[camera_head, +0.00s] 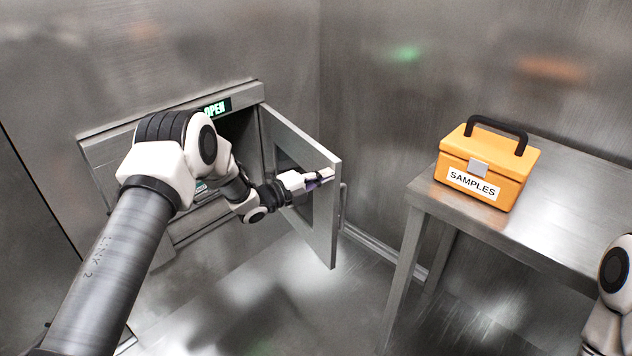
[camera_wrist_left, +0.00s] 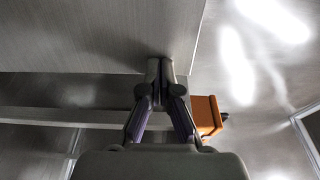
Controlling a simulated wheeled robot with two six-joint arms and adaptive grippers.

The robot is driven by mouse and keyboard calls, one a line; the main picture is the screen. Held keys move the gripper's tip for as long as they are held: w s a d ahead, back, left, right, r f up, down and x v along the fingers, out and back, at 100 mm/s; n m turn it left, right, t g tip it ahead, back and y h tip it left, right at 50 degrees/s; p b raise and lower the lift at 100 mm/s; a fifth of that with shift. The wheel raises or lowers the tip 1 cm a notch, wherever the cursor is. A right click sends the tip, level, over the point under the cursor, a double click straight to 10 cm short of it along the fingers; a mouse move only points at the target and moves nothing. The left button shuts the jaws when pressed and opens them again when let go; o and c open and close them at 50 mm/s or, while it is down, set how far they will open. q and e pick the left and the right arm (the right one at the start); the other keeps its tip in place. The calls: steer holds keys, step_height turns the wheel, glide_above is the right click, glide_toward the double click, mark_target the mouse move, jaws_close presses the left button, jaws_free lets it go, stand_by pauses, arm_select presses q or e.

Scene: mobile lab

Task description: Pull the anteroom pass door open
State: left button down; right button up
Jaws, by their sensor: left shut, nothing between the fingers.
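The anteroom pass door (camera_head: 325,222) is a grey metal door with a dark window, hinged at the right of the wall hatch. It stands swung well out from the opening. A slim bar handle (camera_head: 343,203) shows at its free edge. My left gripper (camera_head: 328,174) is shut and empty, in front of the door's upper part near the free edge; I cannot tell if it touches. In the left wrist view the closed fingertips (camera_wrist_left: 160,68) meet near a grey metal panel (camera_wrist_left: 90,35). My right gripper is outside both views.
A green OPEN sign (camera_head: 217,108) is lit above the hatch. An orange SAMPLES box (camera_head: 510,188) with a black handle stands on a metal table (camera_head: 585,225) at the right. Floor (camera_head: 270,300) is clear below the door.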

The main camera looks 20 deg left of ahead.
arm_select(q)
steer(key=w+d+n+t+y+b, duration=0.2)
steer(key=w+d+n+y+b, duration=0.2)
steer(key=w+d+b, duration=0.3)
steer(key=w+d+y, duration=0.1)
steer(key=w, duration=0.4)
steer(key=shift+w+d+t+y, duration=0.15)
steer(key=shift+w+t+y, duration=0.15)
steer(key=shift+w+y, duration=0.1)
